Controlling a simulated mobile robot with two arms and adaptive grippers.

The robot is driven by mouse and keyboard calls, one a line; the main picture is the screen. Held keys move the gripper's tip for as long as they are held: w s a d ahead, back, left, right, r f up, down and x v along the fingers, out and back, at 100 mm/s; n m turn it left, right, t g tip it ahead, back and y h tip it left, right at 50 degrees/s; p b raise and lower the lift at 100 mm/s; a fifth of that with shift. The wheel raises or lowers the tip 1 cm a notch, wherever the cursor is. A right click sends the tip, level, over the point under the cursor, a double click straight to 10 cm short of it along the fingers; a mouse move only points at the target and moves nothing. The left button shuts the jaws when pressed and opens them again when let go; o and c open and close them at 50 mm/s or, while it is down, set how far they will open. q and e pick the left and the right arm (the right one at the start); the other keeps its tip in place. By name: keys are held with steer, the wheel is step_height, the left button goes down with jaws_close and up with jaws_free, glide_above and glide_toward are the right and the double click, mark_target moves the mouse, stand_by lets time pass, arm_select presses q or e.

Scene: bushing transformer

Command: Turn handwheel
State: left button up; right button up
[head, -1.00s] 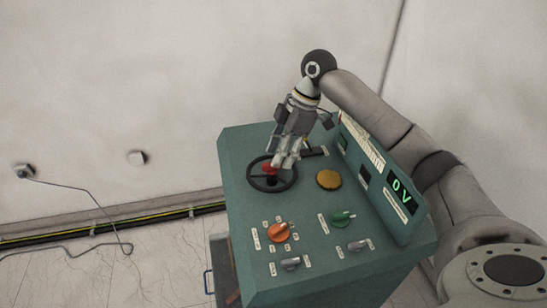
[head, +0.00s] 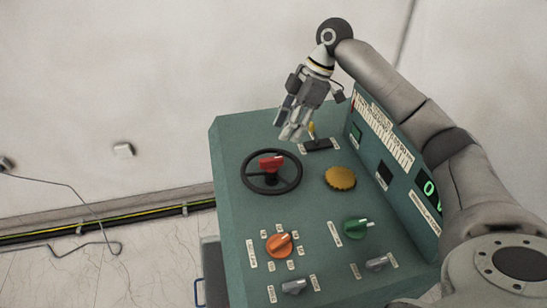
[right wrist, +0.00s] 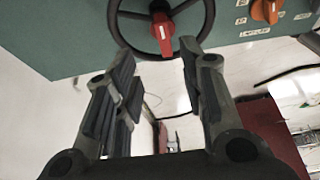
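The handwheel is a black spoked ring (head: 271,190) with a red knob (head: 272,162) on its top, on the upper left of the green console panel. In the right wrist view the handwheel rim (right wrist: 207,22) and the red knob (right wrist: 162,32) show at the top. My right gripper (head: 292,134) is above the panel's far edge, behind and a little right of the wheel, and apart from it. In the right wrist view its fingers (right wrist: 158,85) are spread with nothing between them. My left gripper is not in view.
The green console (head: 230,150) carries an orange knob (head: 279,245), a green knob (head: 357,228), a yellow-brown round knob (head: 340,178), and grey switches (head: 293,287). A raised display panel (head: 400,165) stands along its right side. A cable (head: 75,192) lies by the wall at left.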

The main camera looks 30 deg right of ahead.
mark_target(272, 158)
steer(key=x, duration=0.3)
steer(key=p+x, duration=0.1)
steer(key=x, duration=0.2)
steer(key=p+x, duration=0.1)
steer(key=x, duration=0.2)
steer(key=shift+s+a, duration=0.2)
steer(key=shift+s, duration=0.05)
steer(key=shift+a+f, duration=0.2)
steer(key=shift+f, duration=0.25)
jaws_close()
